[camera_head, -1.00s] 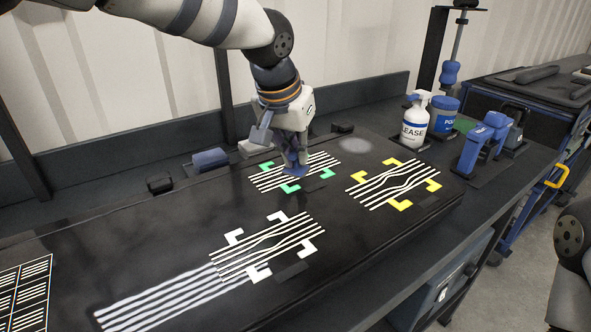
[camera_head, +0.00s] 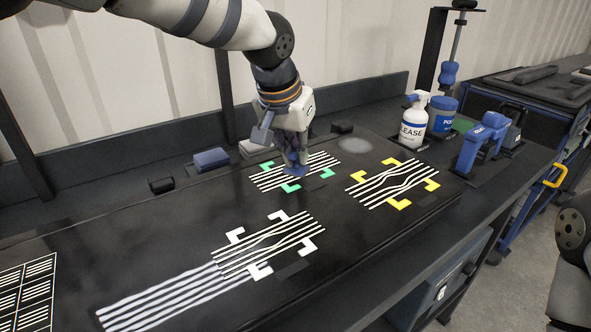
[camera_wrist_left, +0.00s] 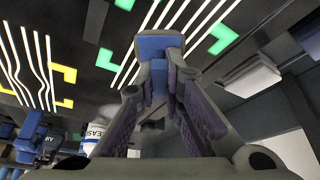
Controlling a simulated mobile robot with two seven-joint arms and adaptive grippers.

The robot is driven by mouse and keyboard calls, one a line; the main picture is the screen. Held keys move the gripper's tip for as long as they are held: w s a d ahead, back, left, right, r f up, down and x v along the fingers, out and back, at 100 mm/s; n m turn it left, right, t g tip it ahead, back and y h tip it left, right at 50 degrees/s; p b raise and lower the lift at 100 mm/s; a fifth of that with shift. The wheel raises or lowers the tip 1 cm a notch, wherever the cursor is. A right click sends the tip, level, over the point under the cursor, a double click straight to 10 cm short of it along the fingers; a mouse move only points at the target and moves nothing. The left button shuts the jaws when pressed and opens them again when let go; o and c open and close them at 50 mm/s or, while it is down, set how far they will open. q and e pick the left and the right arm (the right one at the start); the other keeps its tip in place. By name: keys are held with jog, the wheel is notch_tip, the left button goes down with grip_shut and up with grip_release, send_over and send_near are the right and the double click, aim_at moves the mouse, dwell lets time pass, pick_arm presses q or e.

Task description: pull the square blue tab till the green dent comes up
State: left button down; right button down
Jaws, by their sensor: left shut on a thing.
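The square blue tab (camera_wrist_left: 158,45) shows at my left gripper's fingertips in the left wrist view. My left gripper (camera_head: 295,168) is shut on it, pointing down over the green-marked dent. The green corner marks (camera_head: 291,187) frame a patch of white reflected lines (camera_head: 268,178) on the dark panel (camera_head: 160,225). The tab's base and the lines right under the gripper are hidden in the head view. The visible lines there look nearly straight. My right gripper is not in view.
Yellow marks (camera_head: 398,204) and white marks (camera_head: 259,271) frame two other patches with bent lines. A spray bottle (camera_head: 414,120), a blue tub (camera_head: 443,115) and a blue tool (camera_head: 484,140) stand right of the panel. A blue block (camera_head: 211,159) lies behind it.

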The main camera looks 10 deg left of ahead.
pick_arm(q)
jog(key=shift+r, duration=0.1)
dwell(1.6)
jog(key=shift+r, duration=0.4)
dwell(0.8)
dwell(0.7)
jog(key=c, duration=1.6)
grip_release()
jog(key=shift+s+f, duration=0.1)
jog(key=shift+c, duration=0.2)
